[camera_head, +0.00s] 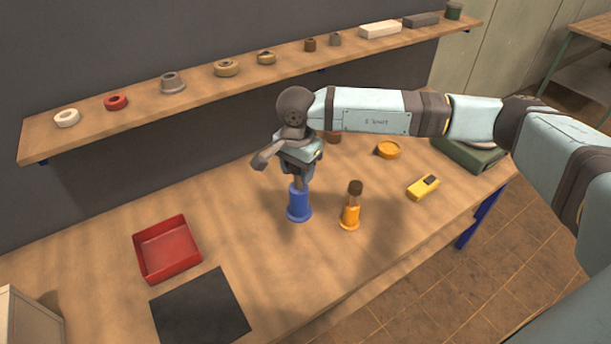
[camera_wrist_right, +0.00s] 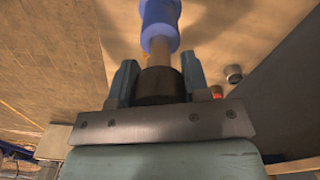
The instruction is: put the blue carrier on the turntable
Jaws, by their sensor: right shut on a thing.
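The blue carrier (camera_head: 299,205) has a blue flanged cylinder below and a slim shaft above. It is upright over the middle of the bench; I cannot tell whether its base touches the wood. My right gripper (camera_head: 300,172) is above it, shut on its upper end. In the right wrist view the fingers of the right gripper (camera_wrist_right: 158,82) sit either side of a dark knob, with the shaft and blue cylinder (camera_wrist_right: 160,22) beyond. I cannot identify the turntable for sure; a green box (camera_head: 468,155) with a pale round top, partly behind my arm, stands at the right.
An orange carrier (camera_head: 351,212) with a dark top stands just right of the blue one. A yellow device (camera_head: 423,187) and an orange dish (camera_head: 388,149) lie farther right. A red tray (camera_head: 167,249) and black mat (camera_head: 200,310) are left. A shelf (camera_head: 195,92) runs behind.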

